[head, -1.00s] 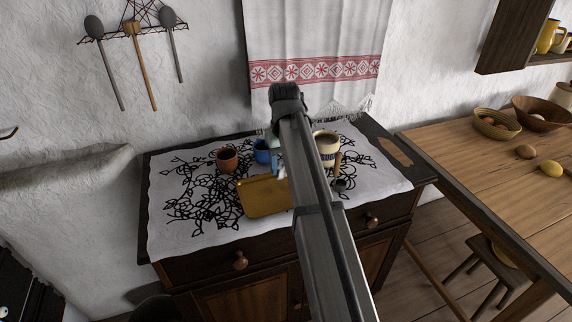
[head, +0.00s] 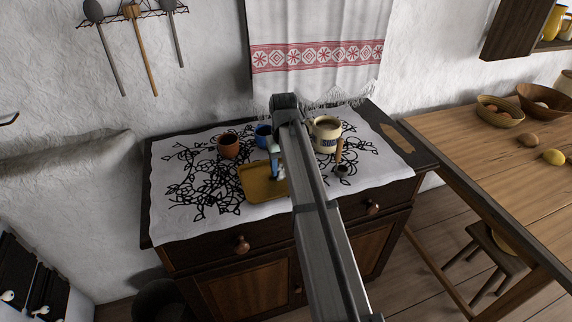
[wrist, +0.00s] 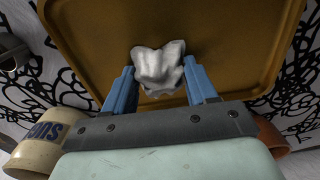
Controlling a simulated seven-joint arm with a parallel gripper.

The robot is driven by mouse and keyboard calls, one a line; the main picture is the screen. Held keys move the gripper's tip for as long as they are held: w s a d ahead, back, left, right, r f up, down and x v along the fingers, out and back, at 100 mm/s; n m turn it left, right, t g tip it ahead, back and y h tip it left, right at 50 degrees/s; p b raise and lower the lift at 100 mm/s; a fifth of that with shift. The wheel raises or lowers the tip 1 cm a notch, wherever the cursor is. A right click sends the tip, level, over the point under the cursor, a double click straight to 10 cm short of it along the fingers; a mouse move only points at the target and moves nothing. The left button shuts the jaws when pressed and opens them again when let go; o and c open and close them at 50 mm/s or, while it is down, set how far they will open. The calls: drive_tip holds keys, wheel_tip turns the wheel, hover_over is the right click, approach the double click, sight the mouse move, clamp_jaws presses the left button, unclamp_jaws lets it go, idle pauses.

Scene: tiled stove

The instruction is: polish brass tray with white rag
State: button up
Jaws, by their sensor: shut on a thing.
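The brass tray (head: 256,185) lies on the patterned cloth on top of the dark cabinet, partly hidden behind my arm in the head view. The tray (wrist: 105,35) fills most of the wrist view. My gripper (wrist: 160,88) is shut on the white rag (wrist: 159,68), a crumpled piece between the two blue fingers. The rag is over the near part of the tray in the wrist view; whether it touches the tray I cannot tell. In the head view my arm hides most of the gripper (head: 277,172).
A brown cup (head: 228,146) and a blue mug (head: 263,135) stand behind the tray. A cream lettered mug (head: 326,135) and a wooden-handled tool (head: 340,160) are to its right. The cloth's left side (head: 165,210) has free room.

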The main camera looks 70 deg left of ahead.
sight(279, 171)
drive_tip(key=shift+a, duration=0.95)
drive_tip(key=shift+d, duration=1.9)
drive_tip(key=shift+s, duration=1.05)
drive_tip(key=shift+a, duration=1.65)
drive_tip(key=shift+d, duration=1.8)
drive_tip(key=shift+s+a, duration=0.2)
drive_tip(key=shift+s, duration=0.75)
drive_tip(key=shift+s+a, duration=0.15)
drive_tip(key=shift+s, duration=0.05)
drive_tip(key=a, duration=0.3)
drive_tip(key=shift+a, duration=0.15)
drive_tip(key=shift+d, duration=1.85)
wheel_tip(279, 171, up, 2)
drive_tip(key=shift+a+r, duration=0.1)
drive_tip(key=shift+r, duration=3)
drive_tip(key=shift+w, duration=0.15)
